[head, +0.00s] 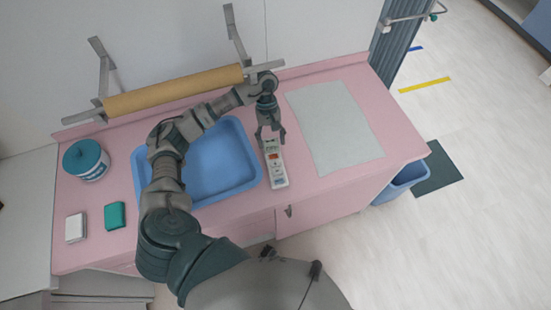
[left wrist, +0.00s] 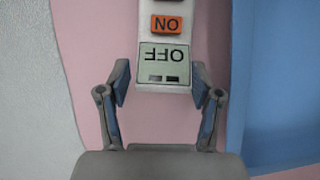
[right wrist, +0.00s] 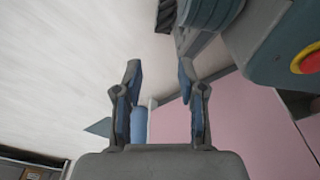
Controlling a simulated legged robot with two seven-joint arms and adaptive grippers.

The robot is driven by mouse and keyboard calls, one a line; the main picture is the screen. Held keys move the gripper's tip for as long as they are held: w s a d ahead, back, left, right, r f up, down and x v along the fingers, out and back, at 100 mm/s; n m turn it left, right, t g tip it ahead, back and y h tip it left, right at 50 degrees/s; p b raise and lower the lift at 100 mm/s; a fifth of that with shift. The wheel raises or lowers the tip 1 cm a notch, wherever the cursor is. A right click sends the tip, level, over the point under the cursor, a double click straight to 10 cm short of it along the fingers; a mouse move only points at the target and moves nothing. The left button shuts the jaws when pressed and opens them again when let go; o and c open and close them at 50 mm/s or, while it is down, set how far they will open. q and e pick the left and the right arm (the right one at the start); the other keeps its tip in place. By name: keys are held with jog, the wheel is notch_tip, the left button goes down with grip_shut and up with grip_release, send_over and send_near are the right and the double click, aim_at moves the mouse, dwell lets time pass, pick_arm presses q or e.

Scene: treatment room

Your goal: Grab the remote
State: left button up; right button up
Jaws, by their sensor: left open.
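The remote (head: 276,168) is white with an orange button and a small display. It lies on the pink counter (head: 237,219) between the blue tray and the pale mat. My left gripper (head: 271,139) is open above the remote's far end. In the left wrist view the remote (left wrist: 165,58) shows its display end between the spread fingers of the left gripper (left wrist: 165,88); I cannot tell whether they touch it. My right gripper (right wrist: 162,85) is open and empty in the right wrist view, away from the remote.
The blue tray (head: 243,133) is left of the remote, partly under my left arm. A pale mat (head: 333,127) lies to the right. A paper roll (head: 173,91) hangs on the wall behind. A tub (head: 86,160) and two small boxes stand at the left. A blue bin (head: 402,183) is on the floor.

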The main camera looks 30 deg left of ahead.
aim_at(271, 155)
pick_arm(q)
jog(key=shift+s+d+f, duration=0.1)
jog(key=shift+s, duration=0.45)
jog(key=s, duration=0.1)
jog(key=s+p, duration=0.1)
jog(key=s+d, duration=0.1)
jog(key=shift+d+f, duration=0.1)
jog(key=shift+f, duration=0.2)
jog(key=shift+d+f+p, duration=0.2)
jog(key=shift+f+p, duration=0.1)
jog(key=shift+d, duration=0.8)
jog(key=shift+c, duration=0.4)
jog(key=shift+d, duration=0.1)
jog(key=c, duration=0.8)
jog(key=shift+a, duration=0.65)
pick_arm(e)
jog(key=s, duration=0.1)
jog(key=s+f, duration=0.1)
jog(key=s, duration=0.1)
jog(key=shift+s+a+f, duration=0.3)
